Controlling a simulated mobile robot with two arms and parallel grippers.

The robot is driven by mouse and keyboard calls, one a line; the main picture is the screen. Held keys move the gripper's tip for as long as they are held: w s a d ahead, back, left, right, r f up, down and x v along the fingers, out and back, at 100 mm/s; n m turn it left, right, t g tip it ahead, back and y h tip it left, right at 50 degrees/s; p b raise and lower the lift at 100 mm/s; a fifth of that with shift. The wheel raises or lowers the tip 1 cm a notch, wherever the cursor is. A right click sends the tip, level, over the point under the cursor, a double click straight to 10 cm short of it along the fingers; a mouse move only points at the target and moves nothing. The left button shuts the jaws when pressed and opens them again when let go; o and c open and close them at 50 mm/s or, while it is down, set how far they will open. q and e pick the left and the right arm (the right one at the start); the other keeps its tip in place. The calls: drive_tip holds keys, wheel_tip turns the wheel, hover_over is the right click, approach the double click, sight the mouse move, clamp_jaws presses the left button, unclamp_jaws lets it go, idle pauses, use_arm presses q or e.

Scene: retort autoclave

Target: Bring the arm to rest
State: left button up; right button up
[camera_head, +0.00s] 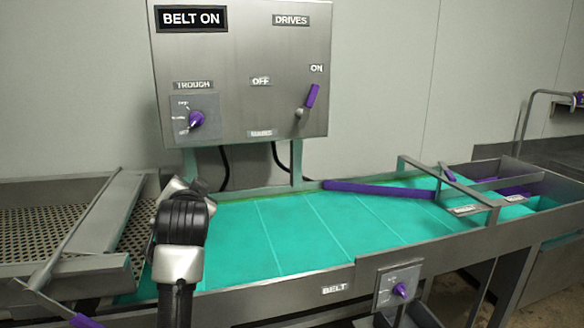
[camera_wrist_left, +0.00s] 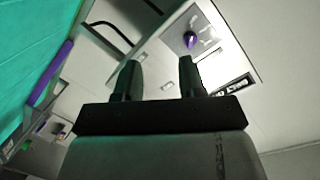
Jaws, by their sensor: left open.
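My left arm (camera_head: 180,245) rises from the bottom edge in the head view, left of centre, in front of the green belt; its fingers cannot be made out there. In the left wrist view my left gripper (camera_wrist_left: 158,72) is open, with nothing between its two fingers. Beyond the fingers the grey control panel (camera_wrist_left: 217,62) shows tilted, with a purple knob (camera_wrist_left: 190,40). My right gripper is in neither view.
The control panel (camera_head: 240,62) reads "BELT ON"; its purple drives lever (camera_head: 311,96) leans up towards ON. The trough knob (camera_head: 196,119) is at lower left. The green belt (camera_head: 300,230) runs right, with a purple bar (camera_head: 380,189) along its back. A perforated tray (camera_head: 50,212) lies left.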

use_arm(q)
drive_tip(key=s+a+f+n+g+h, duration=0.1)
drive_tip(key=s+f+g, duration=0.1)
drive_tip(key=s+f, duration=0.45)
drive_tip(key=s+f+g, duration=0.1)
drive_tip(key=s+f, duration=0.2)
drive_tip(key=f, duration=0.7)
drive_tip(key=s+a+f+n+g+h, duration=0.1)
drive_tip(key=s+f+g, duration=0.1)
drive_tip(key=s+f, duration=0.45)
drive_tip(key=s+d+f+n+g+h, duration=0.1)
drive_tip(key=s+f+g, duration=0.4)
drive_tip(key=s, duration=0.8)
drive_tip(key=s+d+f+g+h, duration=0.1)
drive_tip(key=s+f+g, duration=0.1)
drive_tip(key=s+f, duration=0.85)
wheel_tip(320, 180, down, 22)
drive_tip(key=s+g, duration=0.1)
drive_tip(key=s, duration=0.2)
drive_tip(key=s+a+f+g, duration=0.1)
drive_tip(key=s+a+f, duration=0.1)
drive_tip(key=s+f, duration=1.4)
drive_tip(key=shift+a+f+g, duration=0.3)
drive_tip(key=shift+a+f, duration=0.1)
drive_tip(key=shift+f, duration=0.35)
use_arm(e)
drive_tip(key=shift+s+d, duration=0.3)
